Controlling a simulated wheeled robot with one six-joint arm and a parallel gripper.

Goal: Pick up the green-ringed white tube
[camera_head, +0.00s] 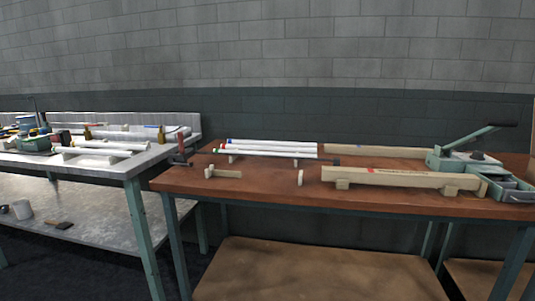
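Several white tubes lie side by side on low wooden supports on the brown-topped workbench (262,199). The tubes are small and far off, so the ring is hard to make out. My gripper is not in view, so its state and anything in it cannot be seen.
A wooden beam (395,178) on blocks lies right of the tubes, with a green lever tool (460,160) at the far right. A dark bar clamp (181,150) stands at the left edge. A grey bench (95,165) with tubes and tools stands left. A block wall is behind.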

